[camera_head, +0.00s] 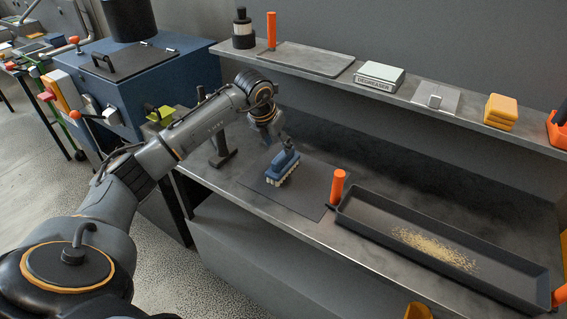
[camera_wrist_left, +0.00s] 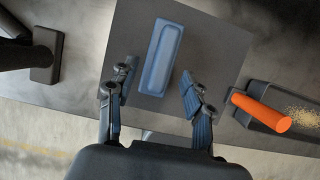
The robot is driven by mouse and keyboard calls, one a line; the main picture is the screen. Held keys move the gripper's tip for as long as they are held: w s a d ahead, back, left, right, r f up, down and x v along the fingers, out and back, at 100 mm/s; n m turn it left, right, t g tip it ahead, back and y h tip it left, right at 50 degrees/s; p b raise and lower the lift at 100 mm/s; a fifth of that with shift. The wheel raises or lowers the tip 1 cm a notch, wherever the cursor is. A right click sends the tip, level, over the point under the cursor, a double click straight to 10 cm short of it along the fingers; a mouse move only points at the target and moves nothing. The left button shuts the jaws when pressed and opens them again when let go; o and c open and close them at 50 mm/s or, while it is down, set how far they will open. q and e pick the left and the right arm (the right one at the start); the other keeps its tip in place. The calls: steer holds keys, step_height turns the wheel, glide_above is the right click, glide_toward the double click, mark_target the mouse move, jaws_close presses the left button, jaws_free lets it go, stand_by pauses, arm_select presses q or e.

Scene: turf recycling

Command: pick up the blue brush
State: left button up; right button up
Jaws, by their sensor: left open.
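The blue brush (camera_head: 283,164) with pale bristles stands bristles-down on a dark mat (camera_head: 300,207) on the workbench. In the left wrist view the blue brush (camera_wrist_left: 163,58) shows from above, over the mat (camera_wrist_left: 222,35). My left gripper (camera_head: 287,144) is at the brush in the head view, just above and behind its handle. In the left wrist view the left gripper (camera_wrist_left: 156,80) is open, with one finger on each side of the brush's near end and gaps between. How far the fingertips are above the brush is hard to tell. My right gripper is not in view.
A dark tray (camera_head: 358,226) with an orange handle (camera_head: 337,187) and tan grains lies right of the mat. A dark stand (camera_head: 221,146) is left of it. A shelf (camera_head: 330,77) above holds a degreaser box (camera_head: 379,76) and yellow sponges (camera_head: 501,111).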

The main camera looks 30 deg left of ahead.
mark_target(283, 154)
arm_select(q)
steer(key=shift+p+x, duration=0.4)
steer(key=shift+x, duration=0.6)
steer(key=x, duration=0.1)
steer(key=p+x, duration=0.1)
steer(key=x, duration=0.1)
steer(key=shift+w+d+f, duration=0.15)
steer(key=shift+d+f, duration=0.15)
steer(key=shift+d, duration=0.05)
steer(key=shift+w+f, duration=0.1)
steer(key=shift+f, duration=0.2)
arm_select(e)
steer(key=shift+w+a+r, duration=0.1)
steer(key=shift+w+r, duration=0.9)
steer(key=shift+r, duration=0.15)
arm_select(q)
steer(key=shift+f, duration=0.25)
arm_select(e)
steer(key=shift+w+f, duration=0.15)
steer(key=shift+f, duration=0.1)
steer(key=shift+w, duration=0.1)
arm_select(q)
steer(key=c, duration=0.8)
steer(key=shift+r, duration=0.1)
steer(key=shift+c, duration=0.2)
